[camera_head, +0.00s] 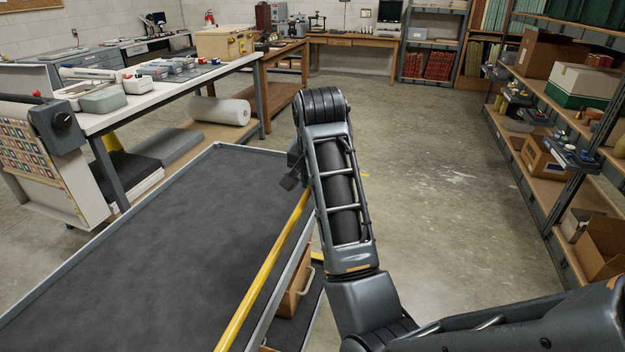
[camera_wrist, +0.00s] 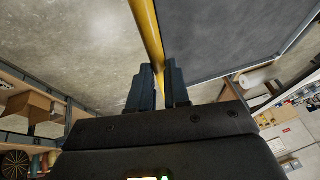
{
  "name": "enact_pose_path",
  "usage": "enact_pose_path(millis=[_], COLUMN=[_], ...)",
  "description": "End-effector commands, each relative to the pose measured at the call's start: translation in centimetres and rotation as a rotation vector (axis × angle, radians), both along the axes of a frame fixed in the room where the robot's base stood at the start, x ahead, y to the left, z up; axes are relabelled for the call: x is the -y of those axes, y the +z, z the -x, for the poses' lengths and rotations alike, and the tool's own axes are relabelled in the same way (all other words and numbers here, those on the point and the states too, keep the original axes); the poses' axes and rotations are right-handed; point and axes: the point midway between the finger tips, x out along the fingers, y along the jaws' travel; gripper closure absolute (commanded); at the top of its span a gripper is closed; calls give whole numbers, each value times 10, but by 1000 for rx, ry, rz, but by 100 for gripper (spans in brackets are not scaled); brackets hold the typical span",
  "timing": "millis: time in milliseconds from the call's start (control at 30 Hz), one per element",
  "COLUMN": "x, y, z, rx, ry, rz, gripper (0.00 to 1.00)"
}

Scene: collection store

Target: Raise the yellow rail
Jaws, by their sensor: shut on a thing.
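The yellow rail (camera_head: 262,272) runs along the right long side of a cart (camera_head: 150,245) with a dark, empty top. Its far end goes behind my arm in the head view. In the wrist view the rail (camera_wrist: 147,30) comes down from the top and passes between the two fingers of my gripper (camera_wrist: 162,88), which is shut on it. In the head view my gripper is mostly hidden by my forearm, with only a dark part showing at the rail's far stretch. How high the rail stands over the cart's edge is hard to tell.
A wooden drawer or box (camera_head: 295,292) sits under the cart top by its right side. A long white worktable (camera_head: 130,112) stands to the left. Shelving with boxes (camera_head: 585,85) lines the right. The concrete floor (camera_head: 450,190) between is clear.

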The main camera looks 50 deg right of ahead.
Motion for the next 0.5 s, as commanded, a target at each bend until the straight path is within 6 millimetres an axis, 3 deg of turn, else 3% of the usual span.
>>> enact_pose_path(millis=[33, 67, 300, 500], x=[0, 0, 0, 0], y=[7, 7, 5, 4], z=[-2, -2, -1, -1], rx=[13, 13, 9, 7], ry=[-1, -1, -1, -1], rz=[6, 6, 4, 3], gripper=[100, 81, 58, 58])
